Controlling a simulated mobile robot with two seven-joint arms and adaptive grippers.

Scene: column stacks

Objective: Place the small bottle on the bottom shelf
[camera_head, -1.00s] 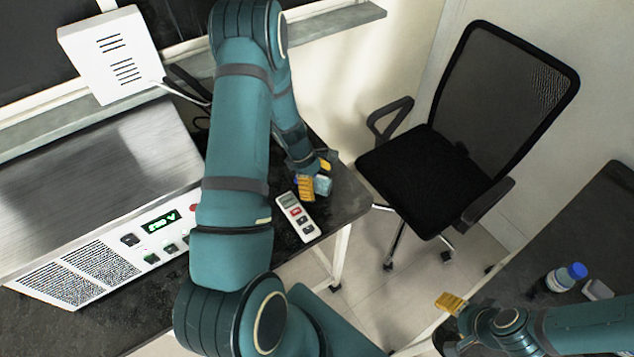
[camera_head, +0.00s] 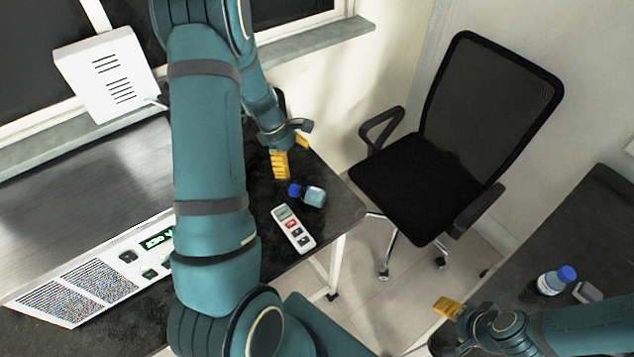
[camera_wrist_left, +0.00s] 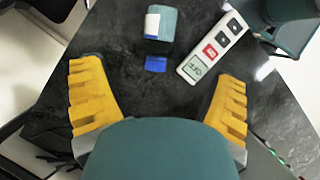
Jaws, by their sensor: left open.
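A small bottle (camera_head: 314,197) with a blue cap and pale blue body appears to lie on its side on the dark left table, cap pointing left. In the left wrist view the bottle (camera_wrist_left: 160,25) is at top centre, its cap towards my gripper. My left gripper (camera_head: 291,154) is open and empty, just beyond the bottle and apart from it. A second blue-capped bottle (camera_head: 548,283) stands upright on the right table, near my right gripper (camera_head: 447,307). Only one yellow finger of that gripper shows clearly. I cannot make out a bottom shelf.
A white handheld meter (camera_head: 293,229) lies beside the small bottle. A large metal-topped device (camera_head: 90,200) fills the left of the table (camera_head: 335,205). A black office chair (camera_head: 415,180) stands between the tables. A small grey object (camera_head: 587,292) is next to the second bottle.

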